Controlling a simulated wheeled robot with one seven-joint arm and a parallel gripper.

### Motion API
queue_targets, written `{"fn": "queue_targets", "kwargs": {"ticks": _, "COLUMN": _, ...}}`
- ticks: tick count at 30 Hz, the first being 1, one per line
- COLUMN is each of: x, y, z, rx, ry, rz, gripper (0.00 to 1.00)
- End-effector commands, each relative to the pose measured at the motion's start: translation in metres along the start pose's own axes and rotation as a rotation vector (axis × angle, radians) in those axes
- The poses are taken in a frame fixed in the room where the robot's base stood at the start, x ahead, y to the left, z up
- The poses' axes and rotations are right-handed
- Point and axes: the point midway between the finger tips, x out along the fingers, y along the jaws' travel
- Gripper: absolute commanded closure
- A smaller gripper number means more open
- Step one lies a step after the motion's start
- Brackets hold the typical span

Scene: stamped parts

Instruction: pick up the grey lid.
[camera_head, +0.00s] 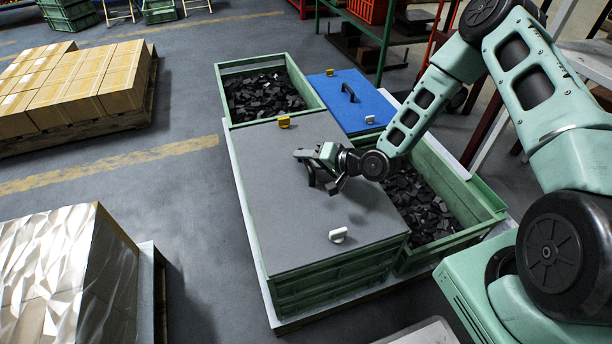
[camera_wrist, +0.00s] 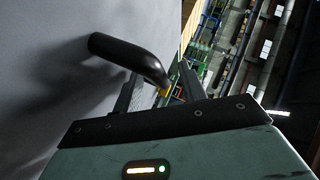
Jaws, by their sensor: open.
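The grey lid (camera_head: 280,220) lies flat on a green crate stack in the head view. A yellow clip (camera_head: 284,122) shows at its far edge and a white clip (camera_head: 338,235) near its front right. My gripper (camera_head: 306,165) is low over the lid's middle. In the wrist view the lid (camera_wrist: 45,60) fills the left side, with its black bar handle (camera_wrist: 125,52) standing out from it. My gripper (camera_wrist: 162,78) is open, and one end of the handle appears between its fingers. I cannot tell whether they touch. In the head view my arm's end mostly hides the handle.
A blue lid (camera_head: 345,100) with a black handle covers the crate behind right. Open green crates of black parts stand at the far left (camera_head: 222,75) and right (camera_head: 470,190). Carton (camera_head: 75,80) and metallic (camera_head: 60,270) stacks stand left, with clear floor between.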

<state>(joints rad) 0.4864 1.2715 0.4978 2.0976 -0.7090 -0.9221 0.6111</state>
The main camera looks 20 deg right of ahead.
Motion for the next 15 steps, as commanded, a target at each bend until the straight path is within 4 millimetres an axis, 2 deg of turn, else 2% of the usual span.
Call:
{"fn": "queue_targets", "kwargs": {"ticks": 3, "x": 0.0093, "y": 0.0006, "z": 0.0002, "rx": 0.000, "ry": 0.001, "rz": 0.000, "gripper": 0.59}}
{"fn": "queue_targets", "kwargs": {"ticks": 10, "x": 0.0099, "y": 0.0000, "z": 0.0000, "rx": 0.001, "ry": 0.000, "rz": 0.000, "gripper": 0.59}}
{"fn": "queue_targets", "kwargs": {"ticks": 11, "x": 0.0099, "y": 0.0000, "z": 0.0000, "rx": 0.001, "ry": 0.000, "rz": 0.000, "gripper": 0.64}}
{"fn": "queue_targets", "kwargs": {"ticks": 12, "x": 0.0098, "y": 0.0000, "z": 0.0000, "rx": 0.001, "ry": 0.000, "rz": 0.000, "gripper": 0.75}}
{"fn": "queue_targets", "kwargs": {"ticks": 15, "x": 0.0097, "y": 0.0001, "z": 0.0000, "rx": 0.001, "ry": 0.000, "rz": 0.000, "gripper": 1.00}}
